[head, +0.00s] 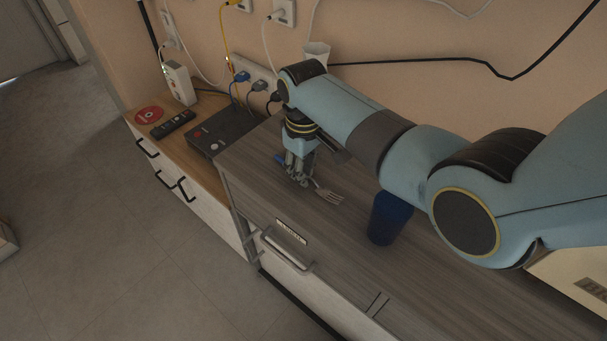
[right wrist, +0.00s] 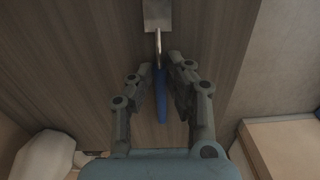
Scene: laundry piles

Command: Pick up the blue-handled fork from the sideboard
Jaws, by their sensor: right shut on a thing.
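The fork shows in the head view with its metal tines (head: 330,196) lying out to the lower right of my right gripper and its blue handle end (head: 279,158) on the other side. My right gripper (head: 299,178) points down at the wood-grain sideboard (head: 345,245), with its fingers shut on the fork. In the right wrist view, the fingers (right wrist: 162,64) are on both sides of the fork's neck and blue handle (right wrist: 162,98), and its metal head (right wrist: 158,14) points away. Whether the fork still touches the sideboard is hard to tell. My left gripper is out of view.
A dark blue cup (head: 388,219) stands on the sideboard beneath my right arm. A black box (head: 220,130), a remote (head: 173,124), a red disc (head: 149,115) and a white router (head: 180,84) are on the lower cabinet at left.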

